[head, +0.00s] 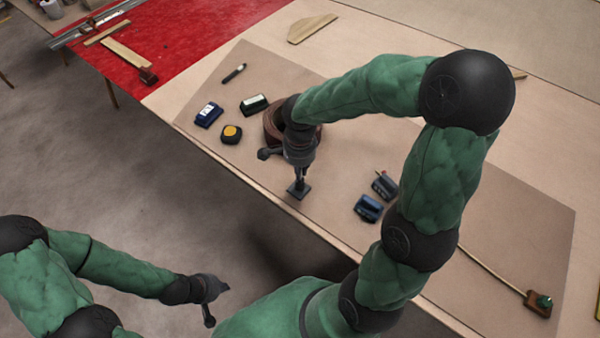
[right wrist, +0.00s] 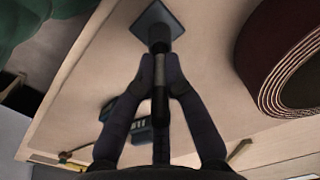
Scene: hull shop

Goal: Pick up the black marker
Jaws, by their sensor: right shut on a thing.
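My right gripper (head: 300,176) is over the table's near edge, pointing down. Its fingers, seen in the right wrist view (right wrist: 160,82), are closed around a slim dark rod with a square flat foot (right wrist: 158,22). The foot also shows in the head view (head: 298,190); I cannot tell whether it touches the table. A slim black marker-like thing with a pale band (head: 234,73) lies on the board, up and left of the right gripper and apart from it. My left gripper (head: 218,302) is empty, its fingers spread, over the floor left of the table.
A dark blue block (head: 208,114), a green-black block (head: 254,104) and a yellow-black tape measure (head: 231,134) lie left of the right gripper. A brown roll (head: 271,125) stands partly behind it. Blue tools (head: 369,208) lie to its right. The board (head: 215,80) has bare room.

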